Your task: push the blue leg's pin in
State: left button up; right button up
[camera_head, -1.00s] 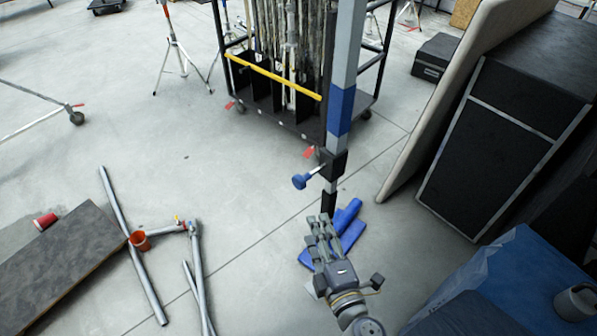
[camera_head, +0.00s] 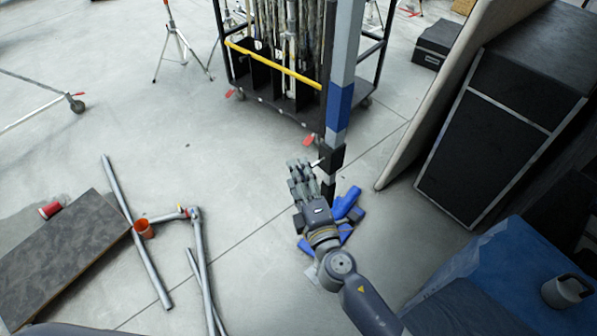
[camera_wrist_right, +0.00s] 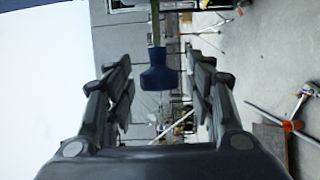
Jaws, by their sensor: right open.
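The blue leg is an upright grey pole with a blue band (camera_head: 338,106), right of centre in the head view. A black block (camera_head: 331,157) sits on it lower down, and a thin bit of the pin's shaft shows at its left side. My right gripper (camera_head: 301,172) is open, left of the block, and hides the pin's blue knob in the head view. In the right wrist view the blue knob (camera_wrist_right: 160,72) lies between the open fingers (camera_wrist_right: 160,92), apart from both sides. Whether the palm touches it I cannot tell. My left gripper is not in view.
Blue pieces (camera_head: 346,203) lie on the floor by the leg's foot. A cart with a yellow bar (camera_head: 272,62) stands behind. A large black case (camera_head: 485,140) stands at right.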

aim_at(315, 166)
jog(key=shift+w+a, duration=0.15)
jog(key=shift+w, duration=0.2)
jog(key=shift+c, duration=0.2)
grip_shut()
jog(key=w+d, duration=0.3)
jog(key=shift+w+d, duration=0.25)
jog(key=shift+d, duration=0.05)
jog(key=shift+a, duration=0.1)
jog(key=shift+o, duration=0.2)
grip_release()
jog(key=shift+d, duration=0.2)
